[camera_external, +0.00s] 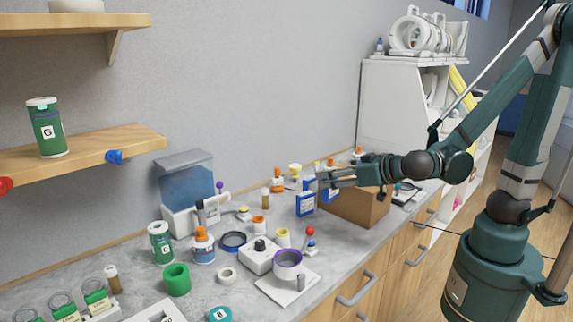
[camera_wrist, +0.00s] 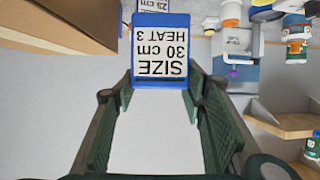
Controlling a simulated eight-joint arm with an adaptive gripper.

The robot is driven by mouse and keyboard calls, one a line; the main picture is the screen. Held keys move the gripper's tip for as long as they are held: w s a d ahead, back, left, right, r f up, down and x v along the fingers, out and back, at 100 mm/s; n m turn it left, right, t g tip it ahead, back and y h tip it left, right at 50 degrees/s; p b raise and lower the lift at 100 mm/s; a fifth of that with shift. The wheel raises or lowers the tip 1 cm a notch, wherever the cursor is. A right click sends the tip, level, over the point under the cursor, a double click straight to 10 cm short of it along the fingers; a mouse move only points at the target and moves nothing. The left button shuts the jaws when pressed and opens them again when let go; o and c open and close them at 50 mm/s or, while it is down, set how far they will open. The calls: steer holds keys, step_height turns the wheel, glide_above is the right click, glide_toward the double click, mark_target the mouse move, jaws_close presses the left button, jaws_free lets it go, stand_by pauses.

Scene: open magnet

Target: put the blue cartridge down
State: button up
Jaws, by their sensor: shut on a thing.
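A blue cartridge with a white label reading "SIZE 30 cm HEAT 3" is between the fingertips of my gripper (camera_wrist: 158,95) in the wrist view. The blue cartridge (camera_wrist: 160,78) appears upside down there. In the external view my gripper (camera_external: 318,182) reaches left over the counter, and the blue cartridge (camera_external: 305,204) shows at its tips beside the cardboard box. My gripper is shut on it. A second blue-edged cartridge with a "25 cm" label (camera_wrist: 152,6) is partly hidden behind it. I cannot tell whether the held cartridge touches the counter.
The brown cardboard box (camera_external: 360,208) stands close by, under my wrist. The grey counter (camera_external: 215,292) is crowded with jars, bottles and a white device with a black knob (camera_external: 262,256). A red-topped stick (camera_external: 310,238) stands in front of the cartridge. Wooden shelves (camera_external: 100,150) are at left.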

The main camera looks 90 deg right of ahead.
steer(key=s+d+r+m+g+h+p, duration=0.1)
steer(key=s+d+r+m+g+p, duration=0.1)
steer(key=d+r, duration=0.4)
steer(key=s+d+r+m+g+h+p, duration=0.2)
steer(key=s+d+r+p, duration=0.3)
steer(key=d, duration=0.5)
step_height(320, 180, up, 2)
steer(key=shift+s+m+g+h, duration=0.3)
steer(key=shift+s+m+g, duration=0.25)
steer(key=shift+s, duration=0.6)
steer(key=shift+f+t, duration=0.15)
steer(key=shift+t, duration=0.1)
steer(key=shift+f+b, duration=0.65)
steer(key=shift+f, duration=2.15)
steer(key=shift+f, duration=0.1)
steer(key=shift+f+b, duration=0.5)
steer(key=shift+f, duration=1.45)
steer(key=shift+f, duration=0.2)
steer(key=o, duration=0.9)
